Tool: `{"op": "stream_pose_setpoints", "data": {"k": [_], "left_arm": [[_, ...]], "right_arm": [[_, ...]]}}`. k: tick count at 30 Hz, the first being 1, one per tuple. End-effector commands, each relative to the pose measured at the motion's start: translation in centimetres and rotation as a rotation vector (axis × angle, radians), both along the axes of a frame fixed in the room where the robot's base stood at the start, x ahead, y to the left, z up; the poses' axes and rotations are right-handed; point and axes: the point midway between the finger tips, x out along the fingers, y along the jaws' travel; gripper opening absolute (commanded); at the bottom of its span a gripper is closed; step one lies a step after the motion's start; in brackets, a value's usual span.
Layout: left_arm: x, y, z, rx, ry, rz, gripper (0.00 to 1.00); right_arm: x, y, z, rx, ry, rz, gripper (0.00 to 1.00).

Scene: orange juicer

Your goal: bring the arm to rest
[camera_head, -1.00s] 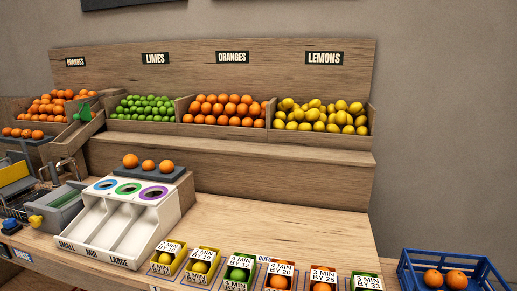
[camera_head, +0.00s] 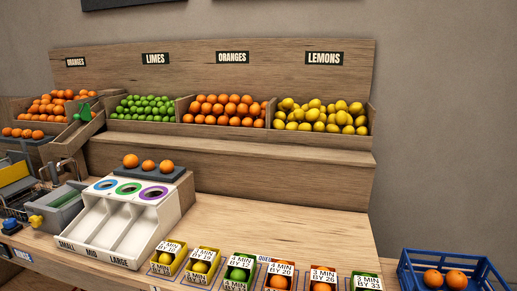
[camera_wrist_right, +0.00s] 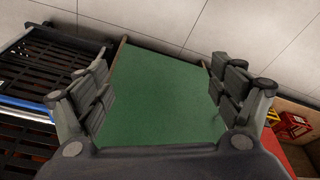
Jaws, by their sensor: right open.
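My right gripper (camera_wrist_right: 160,100) shows in the right wrist view with its two fingers spread wide apart. It is open and nothing is between the fingers. Behind it is a flat green surface (camera_wrist_right: 160,85) with narrow wooden edges. Neither gripper shows in the head view, so my left gripper is out of sight.
The head view shows a bench with a white three-lane sorter (camera_head: 120,220), several labelled fruit boxes (camera_head: 240,272) and a blue crate (camera_head: 452,265) holding oranges. Fruit bins (camera_head: 230,112) stand behind. In the wrist view, a black slatted rack (camera_wrist_right: 45,65) is left and red crates (camera_wrist_right: 292,125) are right.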

Motion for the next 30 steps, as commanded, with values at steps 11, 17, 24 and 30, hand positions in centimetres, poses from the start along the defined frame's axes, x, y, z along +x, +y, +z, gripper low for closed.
{"op": "stream_pose_setpoints", "data": {"k": [11,17,24,30], "left_arm": [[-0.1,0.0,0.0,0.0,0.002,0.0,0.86],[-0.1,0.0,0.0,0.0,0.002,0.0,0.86],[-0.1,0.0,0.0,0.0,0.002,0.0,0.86],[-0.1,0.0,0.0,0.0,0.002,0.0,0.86]], "right_arm": [[-6.3,-0.8,-15.3,-0.008,0.076,0.014,0.86],[-11.9,-1.8,-21.1,-0.013,0.113,0.022,0.86],[-17.8,-2.9,-24.7,-0.018,0.142,0.03,0.86],[-19.0,-3.2,-25.2,-0.02,0.147,0.031,0.86]]}}
